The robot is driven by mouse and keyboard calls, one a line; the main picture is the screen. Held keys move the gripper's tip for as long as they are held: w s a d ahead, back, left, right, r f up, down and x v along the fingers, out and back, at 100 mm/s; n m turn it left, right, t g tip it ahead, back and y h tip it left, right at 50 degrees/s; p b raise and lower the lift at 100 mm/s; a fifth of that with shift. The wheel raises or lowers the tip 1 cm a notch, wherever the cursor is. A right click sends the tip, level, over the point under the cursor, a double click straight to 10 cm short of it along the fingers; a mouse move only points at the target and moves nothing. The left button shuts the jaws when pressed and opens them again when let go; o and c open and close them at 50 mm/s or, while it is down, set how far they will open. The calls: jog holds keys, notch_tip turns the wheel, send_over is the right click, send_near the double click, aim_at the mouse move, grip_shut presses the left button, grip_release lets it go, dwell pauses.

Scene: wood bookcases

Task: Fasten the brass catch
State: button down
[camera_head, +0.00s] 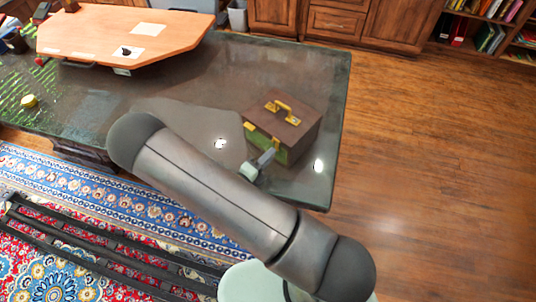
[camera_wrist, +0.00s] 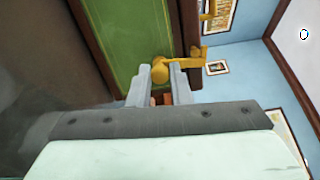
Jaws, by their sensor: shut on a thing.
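A small chest with a brown lid and green front (camera_head: 283,130) stands near the right corner of the dark table. A brass handle (camera_head: 283,106) is on its lid. In the wrist view the green front panel (camera_wrist: 130,40) fills the upper left. The brass catch shows there as a rounded knob (camera_wrist: 160,69) with a bar running right to a brass piece at the brown edge (camera_wrist: 193,58). My gripper (camera_wrist: 160,76) is shut on the knob, one finger on each side. In the head view my gripper (camera_head: 265,159) is at the chest's front, and the held part is hidden.
The dark table (camera_head: 200,90) is clear left of the chest. The table's right edge is close to the chest.

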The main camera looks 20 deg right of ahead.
jog(key=shift+n, duration=0.6)
jog(key=c, duration=1.3)
grip_release()
jog(key=shift+c, duration=0.2)
jog(key=shift+a, duration=0.1)
jog(key=b+v, duration=0.3)
jog(key=v, duration=1.4)
jog(key=shift+s+b, duration=0.15)
jog(key=shift+b, duration=0.2)
jog(key=shift+a, duration=0.1)
